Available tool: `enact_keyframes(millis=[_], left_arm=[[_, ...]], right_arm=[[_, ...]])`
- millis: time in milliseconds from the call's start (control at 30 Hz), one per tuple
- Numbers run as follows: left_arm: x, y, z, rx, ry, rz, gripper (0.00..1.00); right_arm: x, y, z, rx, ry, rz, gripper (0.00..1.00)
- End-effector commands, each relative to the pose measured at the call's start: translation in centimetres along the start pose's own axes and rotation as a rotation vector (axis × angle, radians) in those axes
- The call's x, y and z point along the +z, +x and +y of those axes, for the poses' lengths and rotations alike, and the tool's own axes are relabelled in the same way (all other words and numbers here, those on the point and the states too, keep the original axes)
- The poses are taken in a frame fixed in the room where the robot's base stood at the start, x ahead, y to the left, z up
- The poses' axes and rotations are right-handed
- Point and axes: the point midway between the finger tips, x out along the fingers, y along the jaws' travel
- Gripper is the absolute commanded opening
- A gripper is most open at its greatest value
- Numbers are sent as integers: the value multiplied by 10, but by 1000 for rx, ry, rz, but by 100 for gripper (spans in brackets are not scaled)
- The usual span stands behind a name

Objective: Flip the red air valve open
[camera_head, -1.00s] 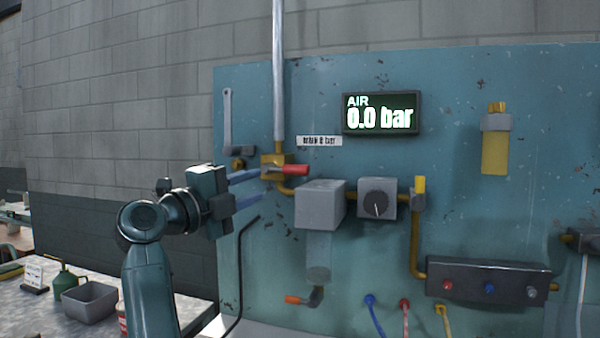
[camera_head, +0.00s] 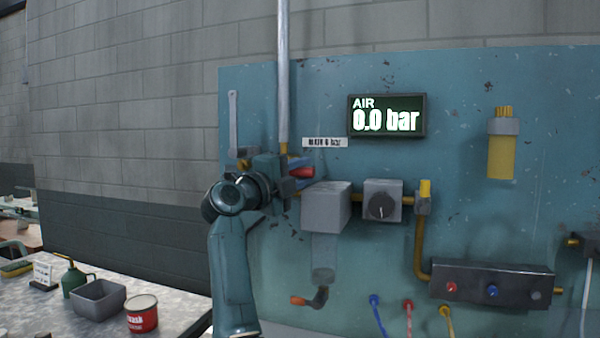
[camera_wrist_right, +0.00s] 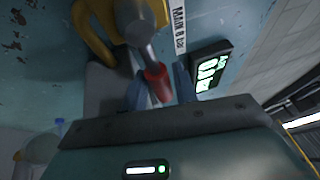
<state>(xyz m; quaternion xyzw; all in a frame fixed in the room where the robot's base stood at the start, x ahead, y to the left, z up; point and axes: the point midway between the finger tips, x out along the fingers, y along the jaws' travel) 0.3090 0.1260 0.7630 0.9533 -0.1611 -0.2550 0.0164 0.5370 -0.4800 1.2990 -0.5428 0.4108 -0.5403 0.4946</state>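The red valve lever (camera_head: 301,172) sticks out to the right from the brass valve under the vertical pipe at the panel's upper left. My right gripper (camera_head: 287,176) is at the valve, and its body hides most of the brass there. In the right wrist view the red lever (camera_wrist_right: 157,84) lies between the two fingers of my right gripper (camera_wrist_right: 160,88). The fingers stand apart on either side of it; firm contact is not visible. The air display (camera_head: 387,117) reads 0.0 bar. My left gripper is not in view.
A grey box (camera_head: 326,206) and a dial regulator (camera_head: 382,201) sit just right of the valve. A bench with a grey bin (camera_head: 98,299) and a red can (camera_head: 141,314) stands at lower left.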

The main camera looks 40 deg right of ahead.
Motion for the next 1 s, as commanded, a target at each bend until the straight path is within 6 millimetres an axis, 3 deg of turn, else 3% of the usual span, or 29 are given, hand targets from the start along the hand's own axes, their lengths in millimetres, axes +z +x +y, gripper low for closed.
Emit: enact_keyframes(millis=[67,433,733,1000], left_arm=[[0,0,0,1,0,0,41],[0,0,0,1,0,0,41],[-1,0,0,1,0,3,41],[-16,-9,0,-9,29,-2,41]], right_arm=[[0,0,0,0,0,0,29],[0,0,0,1,0,1,0],[0,0,0,1,-1,1,0],[1,1,-10,-41,-105,-21,0]])
